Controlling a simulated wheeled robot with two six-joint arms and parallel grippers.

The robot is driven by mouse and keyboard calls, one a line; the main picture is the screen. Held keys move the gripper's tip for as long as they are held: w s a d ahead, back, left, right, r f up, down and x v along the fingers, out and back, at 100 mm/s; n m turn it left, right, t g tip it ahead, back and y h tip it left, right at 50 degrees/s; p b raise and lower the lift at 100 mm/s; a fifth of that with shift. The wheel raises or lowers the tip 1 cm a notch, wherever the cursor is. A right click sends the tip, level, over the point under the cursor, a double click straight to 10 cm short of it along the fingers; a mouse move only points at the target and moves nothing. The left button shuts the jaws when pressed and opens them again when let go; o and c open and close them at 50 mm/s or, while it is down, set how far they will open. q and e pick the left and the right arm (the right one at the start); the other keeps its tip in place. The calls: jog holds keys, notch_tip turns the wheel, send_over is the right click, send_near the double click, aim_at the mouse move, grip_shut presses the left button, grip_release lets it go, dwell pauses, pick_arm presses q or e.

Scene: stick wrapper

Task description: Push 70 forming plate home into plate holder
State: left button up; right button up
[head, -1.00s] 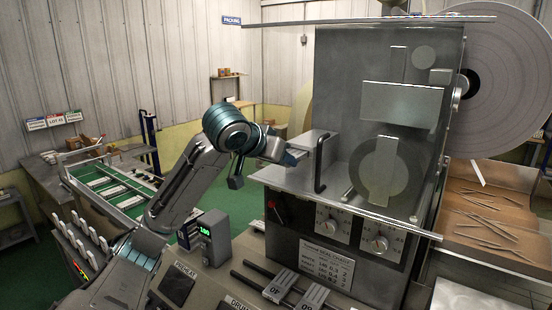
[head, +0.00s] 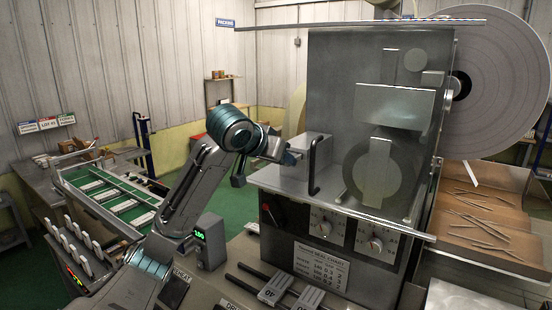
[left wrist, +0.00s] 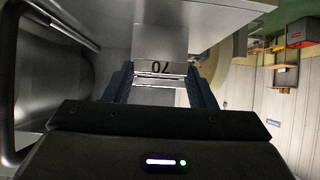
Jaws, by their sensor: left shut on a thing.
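In the left wrist view the forming plate marked 70 (left wrist: 160,68) is pale metal, its number upside down. My left gripper (left wrist: 163,88) is shut on its near end, one dark finger on each side. The plate's far end runs up toward the machine's metal body. I cannot tell the plate holder apart there, nor how deep the plate sits. In the head view my left gripper (head: 291,157) is at the left side of the machine (head: 335,110), just left of its black handle. The plate is too small to make out there. My right gripper is not in view.
The black handle (head: 315,165) stands close to my left gripper. Two more plates, one marked 40 (head: 275,290), lie on dark rails at the front. A green-bedded conveyor (head: 115,195) stands at the left. A large paper reel (head: 495,70) is at the right.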

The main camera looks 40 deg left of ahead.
pick_arm(q)
jog(key=shift+w, duration=0.25)
jog(key=o, duration=1.2)
jog(key=shift+s+r, duration=0.1)
jog(key=shift+s, duration=0.05)
jog(key=shift+s+r+b, duration=0.2)
jog(key=shift+s+b, duration=0.15)
jog(key=shift+b, duration=0.05)
jog(key=b+v, duration=0.2)
jog(key=v, duration=0.7)
jog(key=shift+s+d+r+b, duration=0.1)
jog(key=shift+s+r+b, duration=0.2)
